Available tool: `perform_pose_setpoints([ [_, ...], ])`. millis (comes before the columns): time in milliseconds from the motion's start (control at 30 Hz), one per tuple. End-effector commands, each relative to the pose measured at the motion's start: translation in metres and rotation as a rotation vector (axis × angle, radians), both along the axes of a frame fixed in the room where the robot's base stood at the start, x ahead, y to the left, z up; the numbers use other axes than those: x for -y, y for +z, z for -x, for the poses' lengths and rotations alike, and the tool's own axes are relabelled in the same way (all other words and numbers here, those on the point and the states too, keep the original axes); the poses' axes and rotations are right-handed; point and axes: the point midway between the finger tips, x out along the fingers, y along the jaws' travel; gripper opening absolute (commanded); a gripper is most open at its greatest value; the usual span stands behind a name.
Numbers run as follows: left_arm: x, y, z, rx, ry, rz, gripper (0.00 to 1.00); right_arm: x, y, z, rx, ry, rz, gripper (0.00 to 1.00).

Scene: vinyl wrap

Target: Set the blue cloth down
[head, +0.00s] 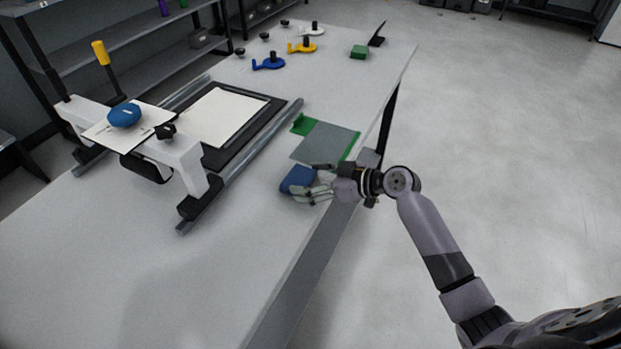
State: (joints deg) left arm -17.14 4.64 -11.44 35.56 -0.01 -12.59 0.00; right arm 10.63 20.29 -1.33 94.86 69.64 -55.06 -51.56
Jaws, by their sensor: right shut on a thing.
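The blue cloth (297,179) is a small folded dark blue bundle near the right edge of the table, in the head view. My right gripper (318,184) reaches in from the right and is shut on the cloth, its fingers pointing left. The cloth is at or just above the tabletop; I cannot tell whether it touches. The fingers hide its right part. My left gripper is not in view.
A grey and green board (325,143) lies just behind the cloth. A press frame (180,150) on rails, with a blue rounded object (124,115) on it, stands at left beside a white sheet (222,117). The white table (130,240) is clear in front.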

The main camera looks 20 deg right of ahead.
Motion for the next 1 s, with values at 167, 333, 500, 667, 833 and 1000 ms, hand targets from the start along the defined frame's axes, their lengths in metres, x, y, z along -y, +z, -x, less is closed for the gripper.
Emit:
perform_pose_setpoints([
  [167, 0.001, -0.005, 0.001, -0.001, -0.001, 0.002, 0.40, 0.000, -0.004, 0.000, 0.001, 0.000, 0.001, 0.53],
  [333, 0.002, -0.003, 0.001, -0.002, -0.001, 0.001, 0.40, 0.000, -0.002, 0.000, 0.001, 0.000, 0.001, 0.85],
  [500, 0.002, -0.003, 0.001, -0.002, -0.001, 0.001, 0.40, 0.000, -0.002, 0.000, 0.000, 0.000, 0.000, 0.94],
  [667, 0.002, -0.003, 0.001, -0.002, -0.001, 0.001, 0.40, 0.000, -0.002, 0.000, 0.000, 0.000, 0.000, 0.94],
  [833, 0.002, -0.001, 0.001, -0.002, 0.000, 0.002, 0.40, 0.000, 0.000, 0.000, 0.000, 0.000, 0.000, 0.94],
  [1000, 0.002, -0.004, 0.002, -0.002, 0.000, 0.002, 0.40, 0.013, 0.005, 0.011, 0.001, -0.002, 0.005, 0.94],
])
